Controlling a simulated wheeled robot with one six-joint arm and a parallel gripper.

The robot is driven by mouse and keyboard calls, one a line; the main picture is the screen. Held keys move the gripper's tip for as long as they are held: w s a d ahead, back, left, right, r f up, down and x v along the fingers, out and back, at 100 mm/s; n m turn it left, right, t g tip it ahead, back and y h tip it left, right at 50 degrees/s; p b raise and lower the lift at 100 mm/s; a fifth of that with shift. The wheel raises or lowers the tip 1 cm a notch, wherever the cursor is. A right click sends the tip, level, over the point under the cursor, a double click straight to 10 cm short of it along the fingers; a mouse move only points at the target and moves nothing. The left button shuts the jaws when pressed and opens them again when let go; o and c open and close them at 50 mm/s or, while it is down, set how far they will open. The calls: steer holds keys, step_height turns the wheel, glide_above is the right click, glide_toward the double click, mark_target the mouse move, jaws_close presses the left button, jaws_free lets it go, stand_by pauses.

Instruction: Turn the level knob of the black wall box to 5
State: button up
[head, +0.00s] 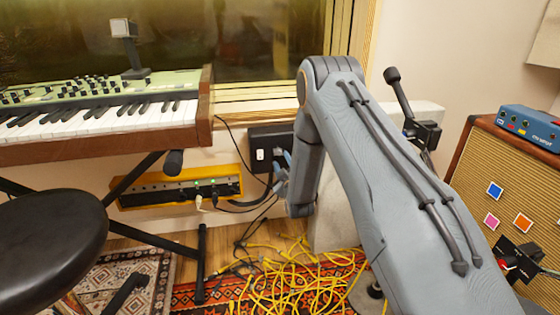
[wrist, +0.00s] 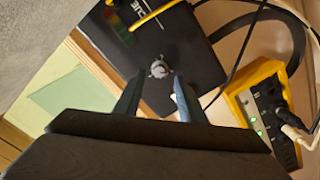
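The black wall box (head: 262,137) is mounted on the wall below the window, partly hidden behind my arm in the head view. In the wrist view the box (wrist: 195,45) fills the top middle, with its grey level knob (wrist: 158,69) facing me. I cannot read the knob's setting. My gripper (wrist: 157,80) is open, one finger on each side just below the knob in the picture. The knob shows in the gap between the fingertips; I see no contact. In the head view my gripper (head: 281,170) is small, at the box's lower right.
A yellow-framed panel (head: 180,188) with plugged cables sits left of and below the box; it also shows in the wrist view (wrist: 262,105). A keyboard (head: 105,115) stands at the left, a stool (head: 50,235) before it. Yellow cables (head: 295,280) lie on the floor. An amp (head: 510,180) stands right.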

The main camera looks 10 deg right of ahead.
mark_target(279, 154)
steer(key=shift+w+b, duration=0.65)
steer(key=shift+w, duration=1.55)
steer(key=shift+c, duration=0.2)
jaws_close()
